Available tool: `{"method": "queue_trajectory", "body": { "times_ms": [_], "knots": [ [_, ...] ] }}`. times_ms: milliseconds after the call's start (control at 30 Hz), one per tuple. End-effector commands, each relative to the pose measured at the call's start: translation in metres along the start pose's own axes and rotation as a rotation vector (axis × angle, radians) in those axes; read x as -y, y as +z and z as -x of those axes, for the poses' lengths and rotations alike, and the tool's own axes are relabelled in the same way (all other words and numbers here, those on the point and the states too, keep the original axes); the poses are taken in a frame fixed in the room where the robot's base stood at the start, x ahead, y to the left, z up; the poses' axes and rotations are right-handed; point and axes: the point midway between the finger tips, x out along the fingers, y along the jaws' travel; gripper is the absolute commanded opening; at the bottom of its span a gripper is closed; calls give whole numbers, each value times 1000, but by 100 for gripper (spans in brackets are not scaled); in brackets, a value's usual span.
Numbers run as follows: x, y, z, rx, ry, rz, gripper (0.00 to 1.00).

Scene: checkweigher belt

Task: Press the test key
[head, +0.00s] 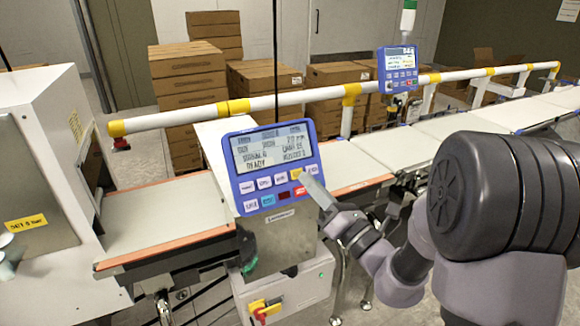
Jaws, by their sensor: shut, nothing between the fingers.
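The blue control panel (232,165) stands tilted on a post beside the belt. Its screen (270,148) shows several lines of text, with "READY" at the lower left. Two rows of small keys sit below the screen: whitish ones, a yellow one (296,174), a cyan one (268,201) and red ones. The key labels are too small to read, so I cannot tell which is the test key. My gripper (306,180) is shut and empty. Its tip is at the right end of the key rows, close to the yellow key; I cannot tell whether it touches. It hides part of the keys there.
A white railing with yellow bands (235,106) runs behind the panel. The belt (170,212) passes on both sides. A box with a red-and-yellow switch (265,311) is below. A second blue panel (398,70) stands farther back. Cardboard boxes (187,85) are stacked behind the railing.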

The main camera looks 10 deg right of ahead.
Motion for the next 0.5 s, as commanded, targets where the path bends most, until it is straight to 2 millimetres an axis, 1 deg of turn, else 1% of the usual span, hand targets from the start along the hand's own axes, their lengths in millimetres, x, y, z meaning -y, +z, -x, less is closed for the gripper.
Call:
{"method": "queue_trajectory", "body": {
  "times_ms": [33, 100, 200, 500],
  "knots": [
    [11, 5, 2, 30, -31, -20, 0],
    [23, 11, 5, 66, -63, -39, 0],
    [32, 14, 8, 91, -85, -52, 0],
    [32, 15, 8, 93, -86, -52, 0]
  ]
}}
